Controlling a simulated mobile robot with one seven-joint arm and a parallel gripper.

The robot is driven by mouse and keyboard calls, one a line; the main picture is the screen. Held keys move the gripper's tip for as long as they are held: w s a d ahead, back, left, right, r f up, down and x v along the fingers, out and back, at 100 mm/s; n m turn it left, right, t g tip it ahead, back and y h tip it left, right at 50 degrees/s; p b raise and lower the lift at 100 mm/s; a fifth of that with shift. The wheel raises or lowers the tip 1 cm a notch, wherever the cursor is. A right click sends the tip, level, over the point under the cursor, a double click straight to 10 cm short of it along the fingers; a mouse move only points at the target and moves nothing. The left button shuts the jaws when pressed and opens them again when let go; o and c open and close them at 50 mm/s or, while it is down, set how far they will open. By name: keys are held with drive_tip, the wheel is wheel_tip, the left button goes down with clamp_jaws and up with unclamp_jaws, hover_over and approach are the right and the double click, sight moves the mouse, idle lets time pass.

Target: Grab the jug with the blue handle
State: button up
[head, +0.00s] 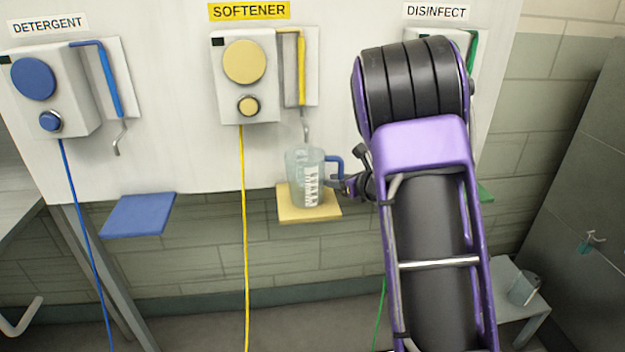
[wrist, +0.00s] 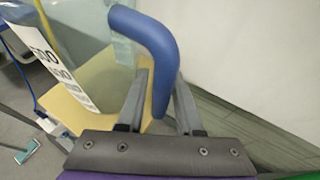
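The clear jug with a blue handle (head: 312,178) stands upright on the yellow shelf (head: 318,215) below the softener dispenser. Its handle faces right, towards my gripper. In the wrist view the blue handle (wrist: 150,45) curves down between my two fingers. The jug's clear wall and white scale label show at the left (wrist: 48,52). My gripper (wrist: 163,80) is open, its fingers apart on either side of the handle's lower part. Gaps show beside the handle's lower end. In the head view my gripper (head: 348,185) is small and partly hidden by my arm.
The softener dispenser (head: 245,75) has a spout above the jug. The detergent dispenser (head: 50,95) and blue shelf (head: 138,215) are to the left. My arm mostly covers the disinfect dispenser (head: 425,34). Another clear container (head: 522,289) stands on a low grey bench at lower right.

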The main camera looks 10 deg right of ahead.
clamp_jaws()
drive_tip(key=shift+r, duration=0.15)
idle(0.4)
